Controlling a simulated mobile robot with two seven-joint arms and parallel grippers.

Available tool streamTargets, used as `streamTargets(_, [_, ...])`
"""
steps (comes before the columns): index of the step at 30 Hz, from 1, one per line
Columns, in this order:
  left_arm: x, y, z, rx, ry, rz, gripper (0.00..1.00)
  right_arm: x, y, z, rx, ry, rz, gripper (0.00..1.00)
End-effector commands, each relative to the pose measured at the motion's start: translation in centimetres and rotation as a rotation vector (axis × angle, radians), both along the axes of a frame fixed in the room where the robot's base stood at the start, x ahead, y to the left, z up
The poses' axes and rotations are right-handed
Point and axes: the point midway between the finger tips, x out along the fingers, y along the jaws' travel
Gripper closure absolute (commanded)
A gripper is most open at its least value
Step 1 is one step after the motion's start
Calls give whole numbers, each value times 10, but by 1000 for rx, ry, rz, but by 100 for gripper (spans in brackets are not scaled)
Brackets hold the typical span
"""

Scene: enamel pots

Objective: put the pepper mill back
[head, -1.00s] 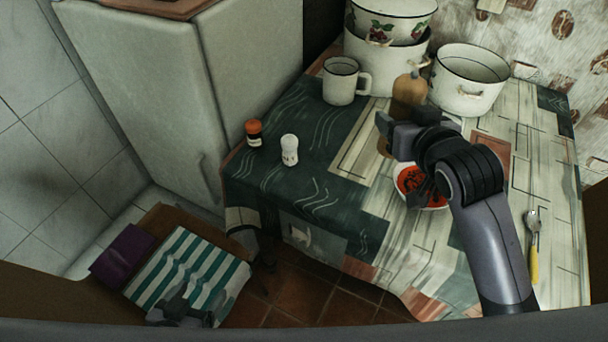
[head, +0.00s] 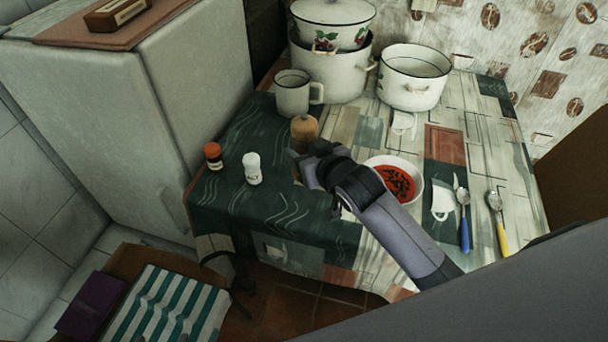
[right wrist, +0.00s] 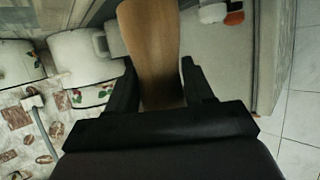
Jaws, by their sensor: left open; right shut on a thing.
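The wooden pepper mill (head: 305,129) is upright in my right gripper (head: 303,155), over the dark green part of the tablecloth, right of the white shaker (head: 252,168). In the right wrist view the mill (right wrist: 152,45) sits between the two fingers (right wrist: 160,92), which are shut on it. The gripper hides its lower part, so I cannot tell whether its base touches the table. My left gripper (head: 163,339) barely shows at the bottom edge, by the striped towel; it is open.
An orange-capped shaker (head: 213,156) stands left of the white one. A white mug (head: 294,93), stacked pots (head: 331,75) and an open pot (head: 413,78) stand behind. A bowl of red soup (head: 397,181) and cutlery (head: 463,226) are to the right. Cloth in front of the shakers is clear.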

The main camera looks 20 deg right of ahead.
Motion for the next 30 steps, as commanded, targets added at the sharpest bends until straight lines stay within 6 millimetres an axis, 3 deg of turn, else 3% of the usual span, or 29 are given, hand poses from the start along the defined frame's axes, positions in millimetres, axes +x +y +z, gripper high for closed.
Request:
streamTargets(15, [0, 0, -9, 0, 0, 0, 20, 0, 0, -65, 2, -1, 0, 85])
streamTargets(28, [0, 0, -11, 0, 1, 0, 20, 0, 0, -71, 3, -3, 0, 85])
streamTargets(29, [0, 0, -11, 0, 1, 0, 20, 0, 0, -72, 2, -1, 0, 45])
streamTargets(30, [0, 0, -11, 0, 1, 0, 20, 0, 0, -71, 2, -1, 0, 32])
